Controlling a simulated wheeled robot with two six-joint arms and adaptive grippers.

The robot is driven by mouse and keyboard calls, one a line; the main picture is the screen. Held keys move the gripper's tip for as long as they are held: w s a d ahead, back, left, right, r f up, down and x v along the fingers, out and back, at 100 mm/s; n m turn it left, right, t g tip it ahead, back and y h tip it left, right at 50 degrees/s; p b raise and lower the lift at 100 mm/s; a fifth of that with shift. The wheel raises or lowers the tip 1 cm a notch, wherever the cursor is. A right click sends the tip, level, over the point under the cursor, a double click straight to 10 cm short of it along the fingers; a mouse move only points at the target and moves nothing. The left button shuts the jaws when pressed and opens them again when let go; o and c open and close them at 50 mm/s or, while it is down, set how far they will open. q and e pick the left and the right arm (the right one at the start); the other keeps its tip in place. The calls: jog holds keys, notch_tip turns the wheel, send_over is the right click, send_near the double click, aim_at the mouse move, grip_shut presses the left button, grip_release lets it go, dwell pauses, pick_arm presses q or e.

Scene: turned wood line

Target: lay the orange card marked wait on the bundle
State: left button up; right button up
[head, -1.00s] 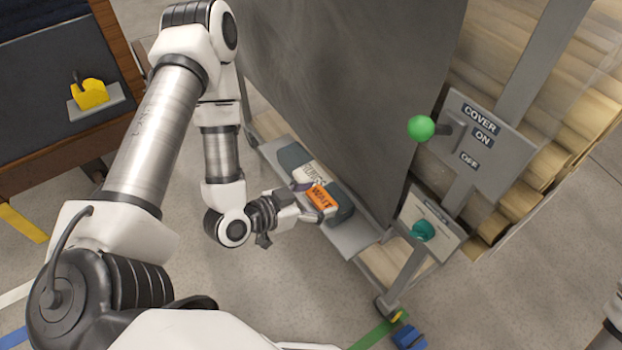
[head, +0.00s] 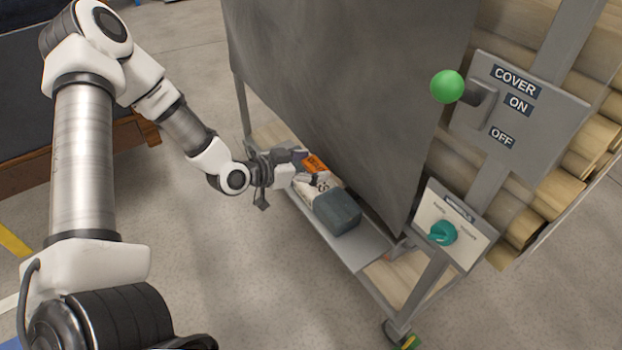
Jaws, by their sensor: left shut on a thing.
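The orange card (head: 315,163), its marking partly hidden, is held at the far left end of the bundle. The bundle (head: 338,212) is a slate-grey block with a pale lettered band, lying on the grey shelf (head: 368,247) beside the dark cover. My left gripper (head: 306,168) is shut on the card, close over or against the bundle's far end; I cannot tell whether the card touches it. The fingers hide part of the card and the band. My right gripper is not in view.
A large dark sheet cover (head: 350,80) hangs just behind the shelf. A grey panel (head: 520,105) marked COVER, ON and OFF has a green-knobbed lever (head: 447,87). Below it is a teal rotary knob (head: 442,232). Open floor lies left of the shelf.

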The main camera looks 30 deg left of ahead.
pick_arm(q)
notch_tip(320, 180, down, 3)
jog(key=shift+f+b, duration=0.2)
jog(key=shift+b, duration=0.65)
jog(key=shift+r, duration=0.15)
jog(key=shift+c, duration=0.4)
jog(key=shift+f, duration=0.2)
jog(key=o, duration=0.9)
jog(key=shift+r, duration=0.1)
